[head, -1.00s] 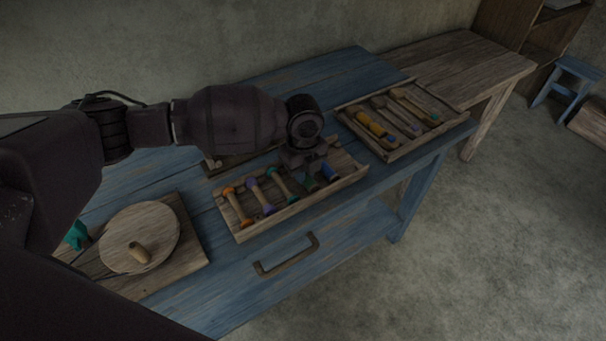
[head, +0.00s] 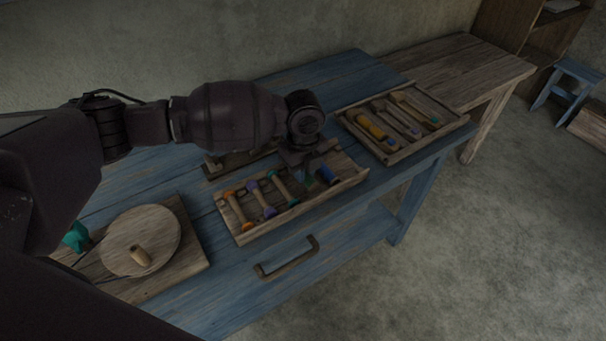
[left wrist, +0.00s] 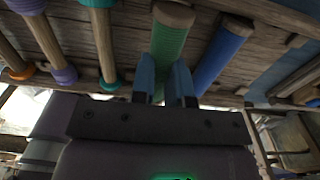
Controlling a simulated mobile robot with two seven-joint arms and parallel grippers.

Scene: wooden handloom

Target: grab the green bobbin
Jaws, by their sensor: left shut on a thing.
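The green bobbin (left wrist: 171,45) is between the two fingers of my left gripper (left wrist: 164,82) in the left wrist view. The gripper is shut on it, and its wooden end shows beyond the fingers. In the head view the left gripper (head: 306,171) points down over the right part of the bobbin tray. The green bobbin (head: 309,182) shows just below the fingers, partly hidden by them. I cannot tell clearly whether it is clear of the tray. My right gripper is not in view.
The wooden bobbin tray (head: 243,238) also holds orange (head: 229,195), purple (head: 253,187), teal (head: 272,175) and blue (head: 327,175) bobbins. The blue one lies close beside the gripper. A tool tray (head: 393,159) stands at the right and a round wooden disc (head: 160,228) at the left.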

